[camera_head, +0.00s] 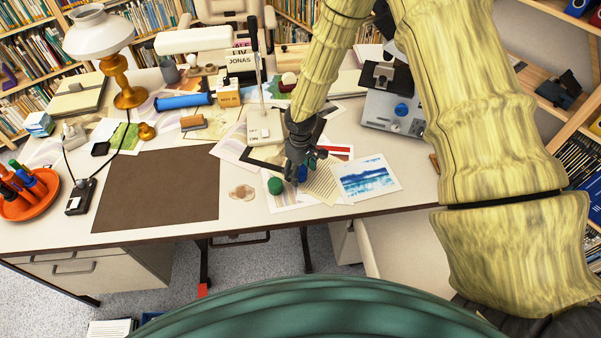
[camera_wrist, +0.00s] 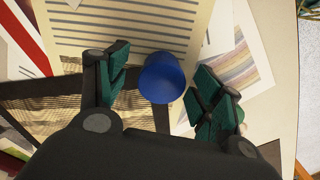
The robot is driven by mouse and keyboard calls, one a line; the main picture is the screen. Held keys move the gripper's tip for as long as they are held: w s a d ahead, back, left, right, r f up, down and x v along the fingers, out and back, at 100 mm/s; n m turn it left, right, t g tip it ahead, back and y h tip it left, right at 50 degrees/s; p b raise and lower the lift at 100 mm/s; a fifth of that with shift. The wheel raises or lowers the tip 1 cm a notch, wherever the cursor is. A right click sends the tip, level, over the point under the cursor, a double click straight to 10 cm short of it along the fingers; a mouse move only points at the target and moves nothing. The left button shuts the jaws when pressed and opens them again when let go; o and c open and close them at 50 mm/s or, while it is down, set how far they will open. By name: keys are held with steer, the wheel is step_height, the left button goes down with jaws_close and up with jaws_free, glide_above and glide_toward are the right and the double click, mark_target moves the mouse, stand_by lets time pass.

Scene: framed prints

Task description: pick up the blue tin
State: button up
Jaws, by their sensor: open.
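The blue tin (camera_wrist: 162,78) is a small blue cylinder standing on papers on the desk. In the wrist view it lies between the two green-padded fingers of my gripper (camera_wrist: 158,92), nearer the right finger. The fingers are spread, and I cannot tell whether the right one touches the tin. In the head view my gripper (camera_head: 303,165) points down over the papers near the desk's front, and the blue tin (camera_head: 302,174) shows only partly beside the fingers.
A small green cylinder (camera_head: 275,186) stands just left of my gripper. A blue landscape print (camera_head: 364,178) lies to the right. A device with a blue knob (camera_head: 394,108) stands behind on the right. The brown mat (camera_head: 160,187) at left is bare.

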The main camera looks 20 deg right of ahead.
steer(key=shift+s+r, duration=0.1)
steer(key=shift+r, duration=0.05)
steer(key=c, duration=1.1)
steer(key=shift+c, duration=0.2)
